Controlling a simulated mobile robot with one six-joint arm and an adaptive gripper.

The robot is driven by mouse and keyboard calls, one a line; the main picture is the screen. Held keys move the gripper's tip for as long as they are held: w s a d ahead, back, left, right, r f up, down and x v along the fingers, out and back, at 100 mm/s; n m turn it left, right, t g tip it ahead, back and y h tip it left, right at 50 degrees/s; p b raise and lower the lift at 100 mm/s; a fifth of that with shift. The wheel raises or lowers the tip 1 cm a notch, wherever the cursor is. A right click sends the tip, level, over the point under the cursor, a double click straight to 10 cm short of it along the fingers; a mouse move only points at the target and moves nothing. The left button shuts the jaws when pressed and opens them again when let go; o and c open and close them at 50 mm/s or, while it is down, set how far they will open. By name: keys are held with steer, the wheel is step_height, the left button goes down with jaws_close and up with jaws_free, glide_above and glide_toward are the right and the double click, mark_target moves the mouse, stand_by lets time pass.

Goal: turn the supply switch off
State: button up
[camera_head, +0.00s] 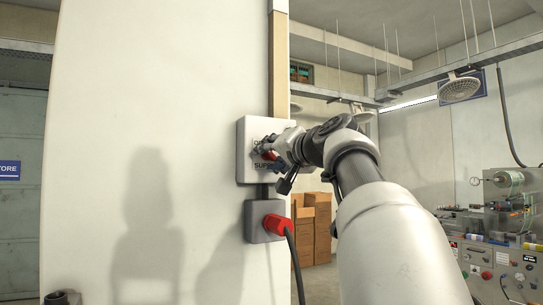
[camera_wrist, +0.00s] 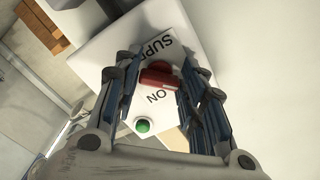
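The supply switch box (camera_head: 244,153) is a pale box on the end of the wall panel, partly hidden by my gripper (camera_head: 267,153). In the wrist view, the box face (camera_wrist: 110,45) carries a partly covered "SUPP…" label, the word "ON" and a green round button or lamp (camera_wrist: 143,126). Its red switch handle (camera_wrist: 156,78) lies between the two fingers of my gripper (camera_wrist: 158,72). The fingers are spread wide, one at each end of the handle. Whether they touch it is hard to tell.
Below the box is a grey socket (camera_head: 255,222) with a red plug (camera_head: 278,226) and a hanging dark cable. Cardboard boxes (camera_head: 318,225) stand behind on the floor. A machine (camera_head: 505,235) stands at the far right. The wall left of the box is bare.

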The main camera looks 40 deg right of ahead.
steer(key=o, duration=0.4)
steer(key=shift+s, duration=0.1)
steer(key=v, duration=1.2)
steer(key=shift+a+r, duration=0.1)
